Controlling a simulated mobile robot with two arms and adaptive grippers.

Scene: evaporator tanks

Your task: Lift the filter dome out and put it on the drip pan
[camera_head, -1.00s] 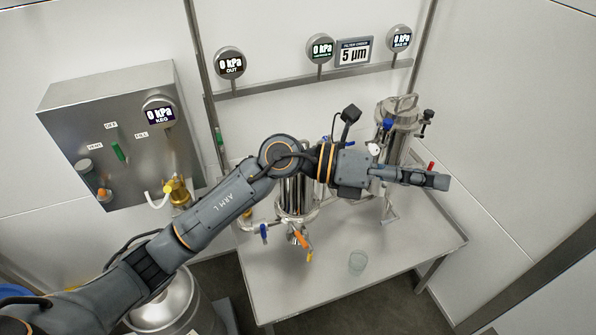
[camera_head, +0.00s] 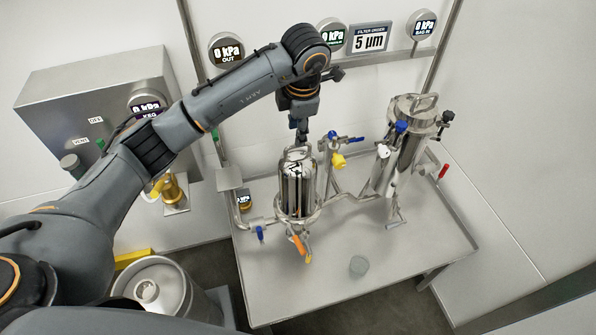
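A shiny steel filter dome (camera_head: 297,192) stands upright in the middle of the picture, its lower end at a wide ring on the pipework. My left gripper (camera_head: 300,142) points down just above the dome's top, where a handle shows. I cannot tell whether its fingers touch the handle or how far they are apart. The steel table (camera_head: 380,262) under the pipework has a raised rim; it may be the drip pan, and no separate pan shows. My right gripper is not in view.
A taller steel vessel (camera_head: 405,140) with a top handle stands at right. A keg (camera_head: 150,285) stands on the floor at lower left. Orange-handled valve (camera_head: 298,243) sits below the dome.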

